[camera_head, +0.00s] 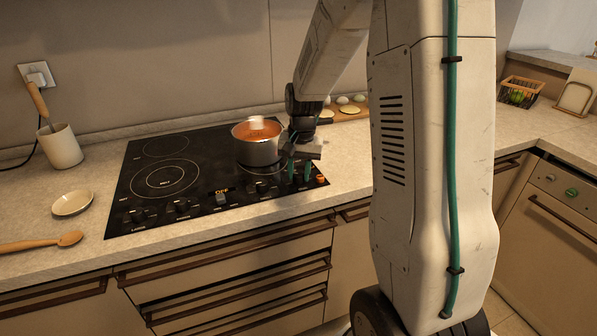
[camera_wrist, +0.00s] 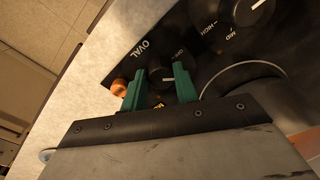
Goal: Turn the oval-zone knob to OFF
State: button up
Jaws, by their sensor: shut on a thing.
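The oval-zone knob (camera_wrist: 160,76) is black with a white pointer line, beside the printed word OVAL in the wrist view. My gripper (camera_wrist: 160,86) has its two green fingers on either side of the knob and is shut on it. The pointer line lies toward the right finger. A small lit orange mark below the knob is partly hidden and I cannot read it. In the head view my gripper (camera_head: 299,172) is at the right front of the black cooktop (camera_head: 135,205), and the knob there is mostly hidden by the fingers.
A steel pot (camera_head: 257,150) with orange contents stands on the cooktop, close to the left of my wrist. An orange round piece (camera_wrist: 119,87) sits beside the left finger. Another knob (camera_wrist: 245,10) is at upper right in the wrist view. A wooden spoon (camera_head: 45,243) lies far left.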

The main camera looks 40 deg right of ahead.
aim_at(301, 173)
jog(key=n, duration=0.4)
jog(key=shift+w+d+n, duration=0.1)
jog(key=shift+n, duration=1.7)
jog(key=shift+r, duration=0.1)
jog(key=o, duration=1)
jog(key=shift+c, duration=0.2)
jog(key=r, duration=0.7)
jog(key=shift+d+r, duration=0.2)
jog(key=shift+r, duration=0.15)
